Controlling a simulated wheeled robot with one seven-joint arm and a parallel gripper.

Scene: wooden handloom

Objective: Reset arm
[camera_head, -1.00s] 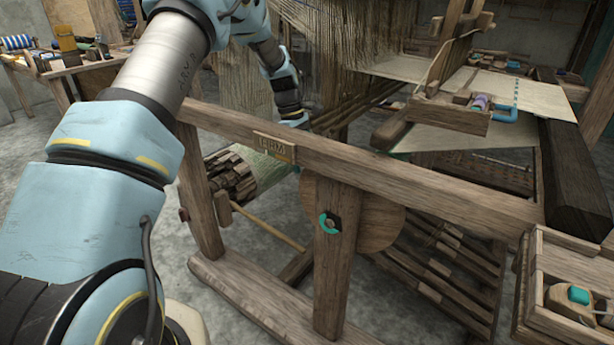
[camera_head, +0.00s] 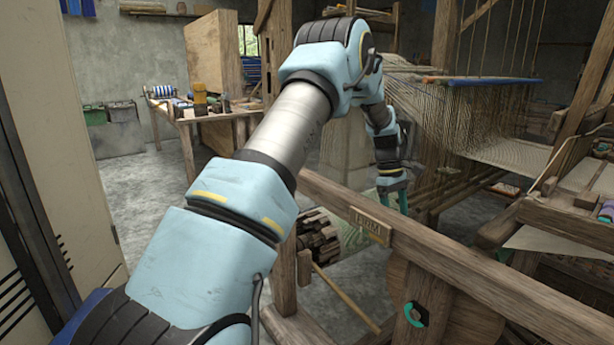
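My arm reaches up from the lower left, bends at a high elbow, and hangs down behind the loom's side beam. My gripper (camera_head: 393,194) points down with teal fingers, just beyond the wooden side beam (camera_head: 425,252) of the handloom. The fingers look spread apart with nothing visible between them, though they are small here. The gripper is beside the warp threads (camera_head: 460,130) and above the pale cloth roll (camera_head: 355,238). I cannot tell whether it touches any part of the loom.
A table (camera_head: 188,132) with spools and tools stands at the back left. A metal cabinet (camera_head: 65,150) fills the left edge. Loom posts and the shelf beam (camera_head: 560,218) crowd the right. Bare concrete floor (camera_head: 150,190) shows between cabinet and table.

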